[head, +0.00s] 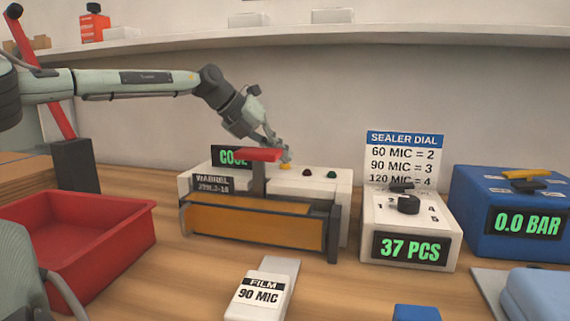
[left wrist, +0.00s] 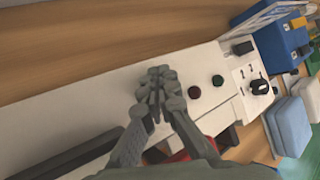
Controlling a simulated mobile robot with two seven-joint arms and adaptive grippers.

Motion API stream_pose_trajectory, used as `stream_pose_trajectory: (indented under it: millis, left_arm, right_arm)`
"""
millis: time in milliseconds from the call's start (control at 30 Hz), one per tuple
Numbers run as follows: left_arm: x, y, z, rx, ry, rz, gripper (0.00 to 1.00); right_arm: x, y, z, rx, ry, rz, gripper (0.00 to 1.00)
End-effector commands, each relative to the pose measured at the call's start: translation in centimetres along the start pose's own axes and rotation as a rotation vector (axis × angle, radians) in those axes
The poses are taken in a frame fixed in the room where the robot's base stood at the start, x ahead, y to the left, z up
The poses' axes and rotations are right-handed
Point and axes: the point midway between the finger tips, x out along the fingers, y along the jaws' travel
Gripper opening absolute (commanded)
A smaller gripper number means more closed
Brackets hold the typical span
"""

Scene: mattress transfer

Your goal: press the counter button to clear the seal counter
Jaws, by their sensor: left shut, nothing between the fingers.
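My left gripper (head: 285,160) is shut and empty, pointing down at the sealer top (head: 342,180). Its fingertips are at a yellow button (head: 286,166), partly hidden; I cannot tell whether they touch it. In the left wrist view the shut fingers (left wrist: 156,82) cover that spot. A dark red button (head: 307,172) and a green button (head: 331,174) sit to the right; both also show in the left wrist view. The counter display (head: 409,248) reads 37 PCS on a white box with a black dial (head: 408,204). My right gripper is not in view.
The red sealer handle (head: 258,154) stands close to my left gripper. A red bin (head: 98,258) is at left, a film box (head: 254,292) in front, and a blue pressure box (head: 515,195) reading 0.0 BAR at right. A shelf runs along the wall.

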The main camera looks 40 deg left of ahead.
Motion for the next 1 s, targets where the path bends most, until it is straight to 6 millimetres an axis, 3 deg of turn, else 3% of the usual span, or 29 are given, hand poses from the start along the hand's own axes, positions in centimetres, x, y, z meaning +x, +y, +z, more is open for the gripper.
stream_pose_trajectory:
  millis: [1000]
  left_arm:
    - [0.83, 0.61, -0.68, -0.001, 0.004, 0.001, 0.0]
  right_arm:
    - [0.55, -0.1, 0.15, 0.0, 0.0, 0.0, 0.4]
